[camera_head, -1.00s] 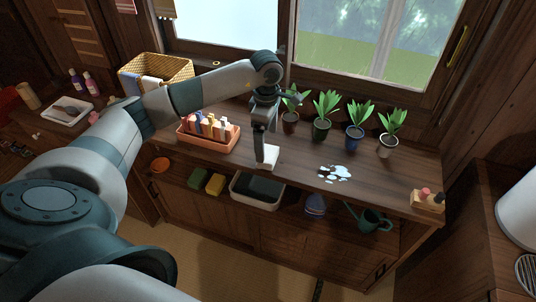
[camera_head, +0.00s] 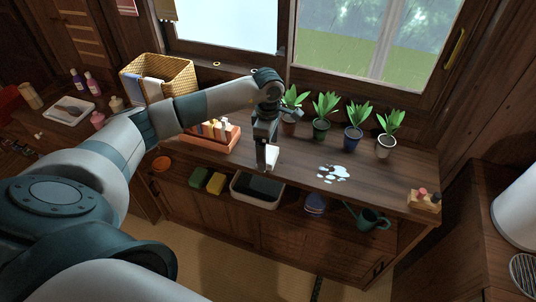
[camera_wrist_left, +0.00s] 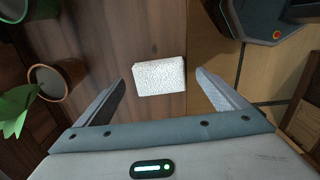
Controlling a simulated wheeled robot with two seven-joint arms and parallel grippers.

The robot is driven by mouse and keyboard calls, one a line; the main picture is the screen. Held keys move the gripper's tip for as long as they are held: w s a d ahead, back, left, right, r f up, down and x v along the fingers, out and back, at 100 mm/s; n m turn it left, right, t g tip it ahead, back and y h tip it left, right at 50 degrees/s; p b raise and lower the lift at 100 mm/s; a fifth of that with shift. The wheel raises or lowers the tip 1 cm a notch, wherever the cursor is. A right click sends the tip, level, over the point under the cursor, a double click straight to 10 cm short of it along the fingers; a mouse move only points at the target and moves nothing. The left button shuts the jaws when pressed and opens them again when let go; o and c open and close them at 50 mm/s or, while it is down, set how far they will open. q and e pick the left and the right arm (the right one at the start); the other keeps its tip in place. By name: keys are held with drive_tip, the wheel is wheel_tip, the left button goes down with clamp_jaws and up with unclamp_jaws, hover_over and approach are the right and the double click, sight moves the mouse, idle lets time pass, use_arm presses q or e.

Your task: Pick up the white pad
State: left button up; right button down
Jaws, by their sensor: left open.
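The white pad (camera_wrist_left: 160,78) lies flat on the wooden counter, rough-textured and rectangular. In the left wrist view it sits between and beyond the two fingers. In the head view the pad (camera_head: 271,156) is partly hidden behind my gripper. My left gripper (camera_wrist_left: 161,93) is open, pointing down, with one finger on each side of the pad in the picture. It also shows in the head view (camera_head: 263,158). I cannot tell whether the fingertips reach down to the counter. My right gripper is not in view.
Several potted plants (camera_head: 353,138) stand along the window. A terracotta tray (camera_head: 215,146) of bottles is left of the gripper. A pale spill (camera_head: 333,173) lies to the right on the counter (camera_head: 300,158). A wooden block with small items (camera_head: 425,202) is near the right end.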

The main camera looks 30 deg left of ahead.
use_arm(q)
drive_tip(key=shift+f, duration=1)
drive_tip(key=c, duration=1.1)
